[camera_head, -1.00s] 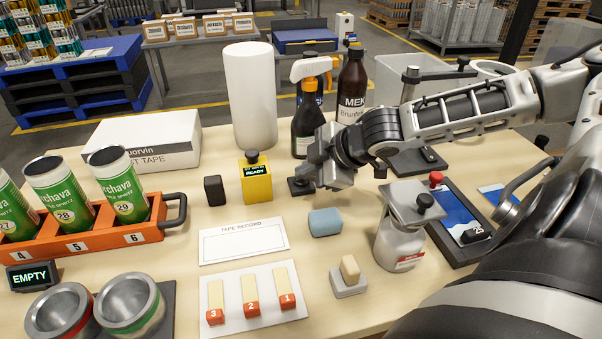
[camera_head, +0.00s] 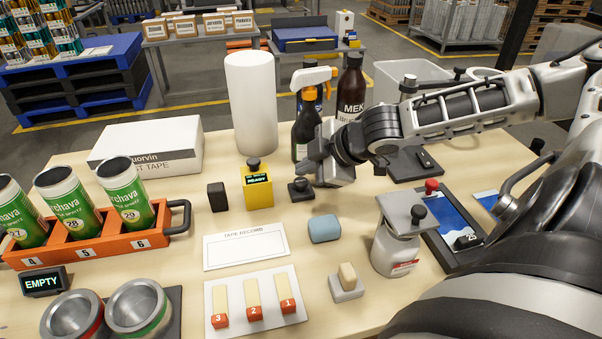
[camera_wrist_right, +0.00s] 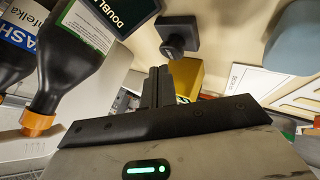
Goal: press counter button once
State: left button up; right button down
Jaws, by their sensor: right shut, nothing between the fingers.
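The yellow counter box (camera_head: 258,191) stands mid-table, with a black button (camera_head: 253,164) on top and a small display reading READY. My right gripper (camera_head: 308,169) is shut and empty, to the right of the box and apart from its button. Its fingertips are just above a small black knob on a square base (camera_head: 301,188). In the right wrist view the shut fingers (camera_wrist_right: 158,80) are in front of part of the yellow box (camera_wrist_right: 187,78), and the black knob (camera_wrist_right: 178,36) shows beyond them. My left gripper is not in view.
A black spray bottle (camera_head: 306,130) and a dark MEK bottle (camera_head: 352,92) stand close behind the right gripper. A white roll (camera_head: 251,105) stands behind the yellow box. A black block (camera_head: 217,197) is left of it, and a blue block (camera_head: 324,229) lies in front.

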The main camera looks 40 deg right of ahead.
aim_at(306, 183)
notch_tip(306, 183, up, 3)
jog(key=p, duration=0.2)
jog(key=shift+f+p, duration=0.1)
jog(key=shift+p, duration=0.25)
jog(key=shift+r, duration=1.1)
